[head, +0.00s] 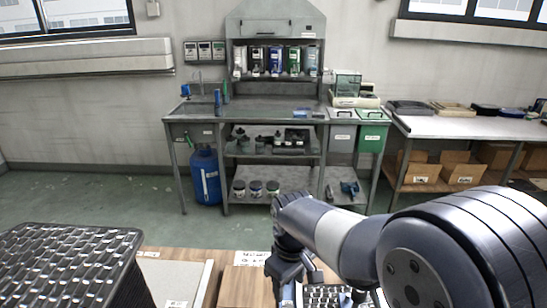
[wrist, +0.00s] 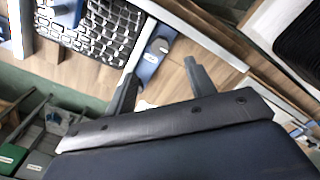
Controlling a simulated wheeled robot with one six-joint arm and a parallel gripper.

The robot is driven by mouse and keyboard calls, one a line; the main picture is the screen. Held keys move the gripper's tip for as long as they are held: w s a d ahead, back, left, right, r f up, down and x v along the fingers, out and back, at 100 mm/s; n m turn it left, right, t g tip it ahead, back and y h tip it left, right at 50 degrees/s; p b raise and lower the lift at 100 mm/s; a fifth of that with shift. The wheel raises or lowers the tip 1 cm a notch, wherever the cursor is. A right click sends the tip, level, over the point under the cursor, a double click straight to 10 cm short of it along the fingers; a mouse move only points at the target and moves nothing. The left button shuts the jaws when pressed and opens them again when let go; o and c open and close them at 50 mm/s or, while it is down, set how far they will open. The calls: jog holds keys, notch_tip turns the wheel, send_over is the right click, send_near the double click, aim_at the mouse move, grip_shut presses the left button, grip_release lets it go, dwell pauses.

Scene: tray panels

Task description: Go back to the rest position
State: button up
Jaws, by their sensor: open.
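My gripper (wrist: 160,82) shows in the wrist view with its two dark fingers spread apart and nothing between the tips. A small blue-grey part (wrist: 152,58) with a white label lies beyond the fingers, beside a dark tray with a checkered, pocketed surface (wrist: 112,22). In the head view my arm reaches in from the right and its end points down over the wooden table at the bottom edge. A checkered tray (head: 325,296) is partly visible there behind the arm. Whether the fingers touch anything below is hidden in the head view.
A black crate with a metallic woven-looking top (head: 70,252) stands at the lower left. A pale panel (head: 180,278) lies beside it on the wooden table (head: 245,288). A workbench (head: 270,118), blue cylinder (head: 206,177) and side table (head: 470,128) stand farther back across open green floor.

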aim_at(288, 305)
notch_tip(288, 305, down, 9)
jog(key=shift+f, duration=0.1)
jog(key=shift+w+f, duration=0.1)
jog(key=shift+f, duration=0.1)
jog(key=m, duration=0.4)
jog(key=m+p, duration=0.1)
jog(key=m, duration=0.8)
jog(key=shift+r+m+p, duration=0.1)
jog(key=shift+m+p, duration=0.3)
jog(key=m+p, duration=0.1)
jog(key=m, duration=0.3)
jog(key=shift+r, duration=0.95)
